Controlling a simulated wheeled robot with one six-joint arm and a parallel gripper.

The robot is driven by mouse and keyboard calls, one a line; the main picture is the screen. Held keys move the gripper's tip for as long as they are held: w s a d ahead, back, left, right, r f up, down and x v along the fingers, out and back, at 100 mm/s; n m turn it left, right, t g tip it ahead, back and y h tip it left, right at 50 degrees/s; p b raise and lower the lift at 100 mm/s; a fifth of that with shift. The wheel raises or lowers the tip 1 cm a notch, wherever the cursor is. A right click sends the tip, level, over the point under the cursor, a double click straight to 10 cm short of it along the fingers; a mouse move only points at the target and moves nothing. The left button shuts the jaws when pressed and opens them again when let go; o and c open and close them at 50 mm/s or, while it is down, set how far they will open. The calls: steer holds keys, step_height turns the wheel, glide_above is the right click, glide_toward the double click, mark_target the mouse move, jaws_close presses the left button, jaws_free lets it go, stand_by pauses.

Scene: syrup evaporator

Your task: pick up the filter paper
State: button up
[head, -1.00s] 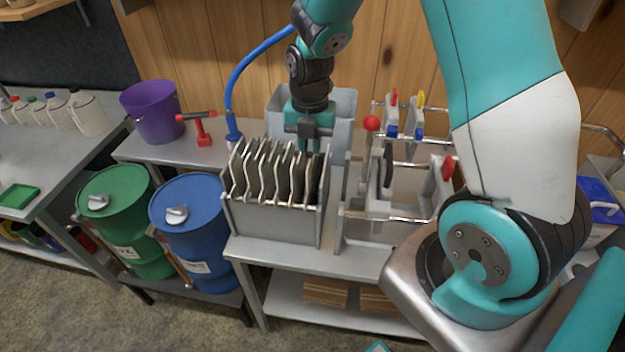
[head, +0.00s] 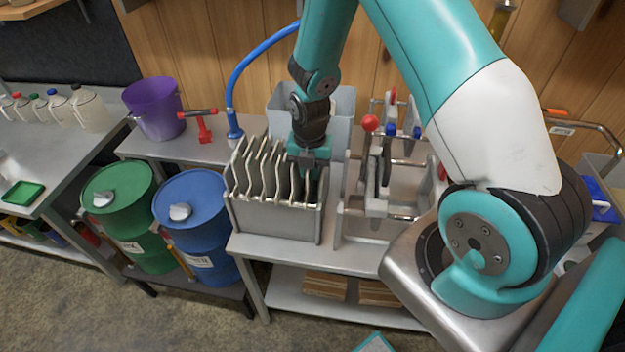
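A grey open box (head: 275,221) stands at the front left of the metal table and holds a row of upright dark sheets with pale, wavy edges (head: 252,178). I cannot make out for sure which of these, if any, is the filter paper. My gripper (head: 308,177) points down at the right end of the row, with its fingers at or just inside the box. The fingers are small and dark against the sheets, so their opening and any contact are hidden.
A grey bin (head: 340,104) stands close behind my gripper. A metal frame with rails and a red knob (head: 370,123) is close on the right. A blue hose (head: 232,85), a purple bucket (head: 153,110) and blue (head: 192,215) and green drums (head: 120,215) are left.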

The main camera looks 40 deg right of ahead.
jaws_close()
steer(key=shift+r, duration=0.1)
step_height(320, 180, up, 20)
steer(key=b, duration=0.3)
stand_by(0.3)
